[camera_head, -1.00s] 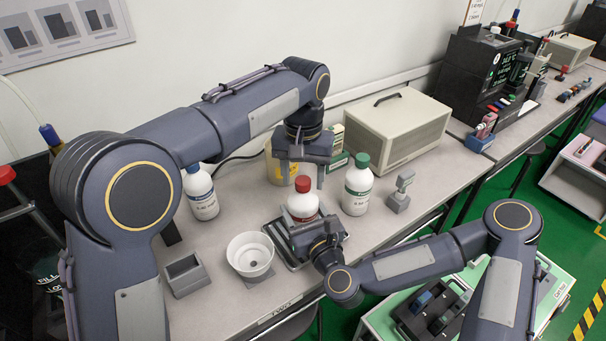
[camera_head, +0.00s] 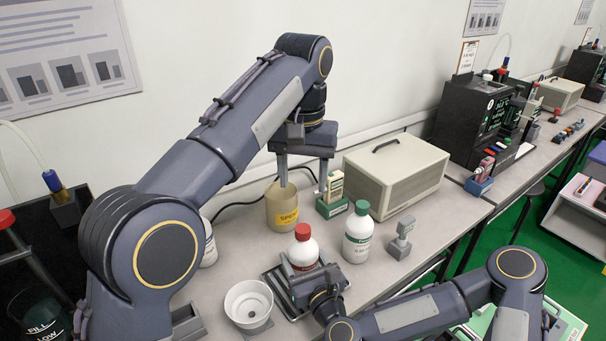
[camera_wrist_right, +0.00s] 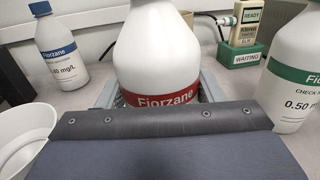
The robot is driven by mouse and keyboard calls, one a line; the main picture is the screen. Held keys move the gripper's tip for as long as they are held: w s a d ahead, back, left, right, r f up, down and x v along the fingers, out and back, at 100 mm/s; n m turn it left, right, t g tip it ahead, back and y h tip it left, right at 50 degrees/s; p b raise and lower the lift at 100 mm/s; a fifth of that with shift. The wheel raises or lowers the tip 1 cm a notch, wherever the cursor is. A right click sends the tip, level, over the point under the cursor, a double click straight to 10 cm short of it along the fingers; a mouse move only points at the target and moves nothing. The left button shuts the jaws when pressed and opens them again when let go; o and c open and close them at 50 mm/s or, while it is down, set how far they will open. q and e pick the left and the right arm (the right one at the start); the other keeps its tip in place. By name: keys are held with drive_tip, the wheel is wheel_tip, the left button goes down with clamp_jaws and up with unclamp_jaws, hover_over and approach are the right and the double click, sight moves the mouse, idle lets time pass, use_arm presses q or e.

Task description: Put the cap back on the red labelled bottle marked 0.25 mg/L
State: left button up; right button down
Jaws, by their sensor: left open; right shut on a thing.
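The red labelled bottle (camera_head: 303,253) stands upright on a dark metal tray (camera_head: 284,303), with the red cap (camera_head: 302,231) on its neck. How tightly the cap sits cannot be told. The right wrist view shows the bottle's red label (camera_wrist_right: 163,100) reading Fiorzane; its concentration is hidden. My right gripper (camera_head: 316,284) is shut on the bottle low down, its fingers partly hidden. My left gripper (camera_head: 304,174) is open and empty, pointing down, above and behind the bottle and apart from the cap.
A green labelled bottle (camera_head: 357,238) with a green cap stands close right. A blue labelled bottle (camera_wrist_right: 59,50) stands left, partly behind my left arm. A white bowl (camera_head: 248,303), a yellowish container (camera_head: 281,213), a small meter (camera_head: 335,188) and a beige box (camera_head: 397,172) are around.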

drive_tip(key=shift+c, duration=1.4)
unclamp_jaws()
drive_tip(key=b+v, duration=0.1)
drive_tip(key=v, duration=0.6)
drive_tip(key=shift+s+d, duration=0.15)
drive_tip(key=shift+s, duration=0.25)
drive_tip(key=shift+s, duration=0.1)
